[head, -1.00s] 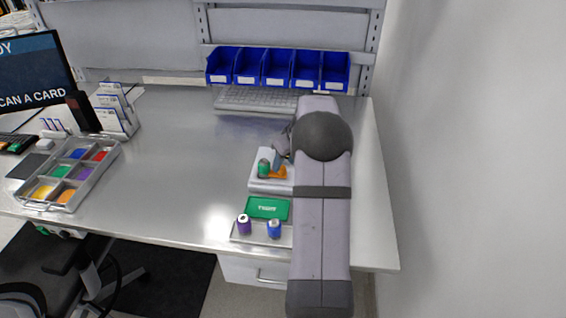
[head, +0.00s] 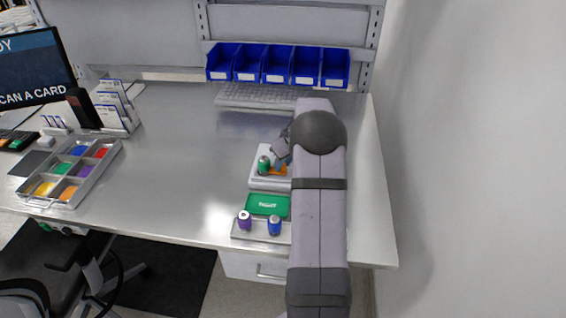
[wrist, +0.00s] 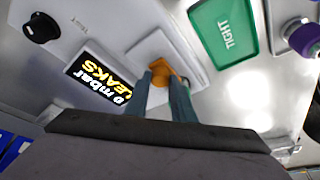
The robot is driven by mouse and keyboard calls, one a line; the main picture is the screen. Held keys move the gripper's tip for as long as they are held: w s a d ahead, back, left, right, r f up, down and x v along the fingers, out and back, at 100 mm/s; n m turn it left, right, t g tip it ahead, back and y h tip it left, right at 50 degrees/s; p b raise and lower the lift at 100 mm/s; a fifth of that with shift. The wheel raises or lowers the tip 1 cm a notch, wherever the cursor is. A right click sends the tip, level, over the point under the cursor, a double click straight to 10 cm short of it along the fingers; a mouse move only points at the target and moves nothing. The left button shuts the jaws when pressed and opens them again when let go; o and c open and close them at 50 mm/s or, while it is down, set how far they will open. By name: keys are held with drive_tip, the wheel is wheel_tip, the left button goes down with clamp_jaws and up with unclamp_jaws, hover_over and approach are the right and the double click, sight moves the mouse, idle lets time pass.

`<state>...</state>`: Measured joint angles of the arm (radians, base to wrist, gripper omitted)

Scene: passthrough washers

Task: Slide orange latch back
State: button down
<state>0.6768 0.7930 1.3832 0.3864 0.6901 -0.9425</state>
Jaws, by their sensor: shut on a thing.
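The orange latch (head: 280,171) sits on a pale fixture (head: 268,183), partly hidden by my gripper and arm. In the wrist view the latch (wrist: 154,52) lies between and just beyond my two blue-grey fingers. My gripper (wrist: 167,82) is shut on the latch, with a finger on each side of it. In the head view my gripper (head: 283,157) comes down onto the fixture from the upper right. A green cylinder (head: 264,166) stands upright on the fixture, left of the latch.
A green card (head: 267,205) marked TIGHT lies on a tray in front, with a purple cylinder (head: 244,221) and a blue cylinder (head: 274,226). The wrist view shows a black knob (wrist: 40,27) and a LEAKS label (wrist: 98,79).

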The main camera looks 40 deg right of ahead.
drive_tip(key=shift+s+d+f+b, duration=0.2)
drive_tip(key=shift+s+d+b, duration=0.1)
drive_tip(key=shift+d, duration=0.05)
drive_tip(key=shift+s+d+r+b, duration=0.15)
drive_tip(key=shift+s+d+b, duration=0.4)
drive_tip(key=shift+s+d, duration=0.1)
drive_tip(key=c, duration=1.5)
unclamp_jaws()
drive_tip(key=shift+s, duration=0.1)
drive_tip(key=shift+r, duration=0.15)
drive_tip(key=b+v, duration=0.2)
drive_tip(key=v, duration=0.5)
drive_tip(key=shift+s+b, duration=0.1)
drive_tip(key=shift+b, duration=0.25)
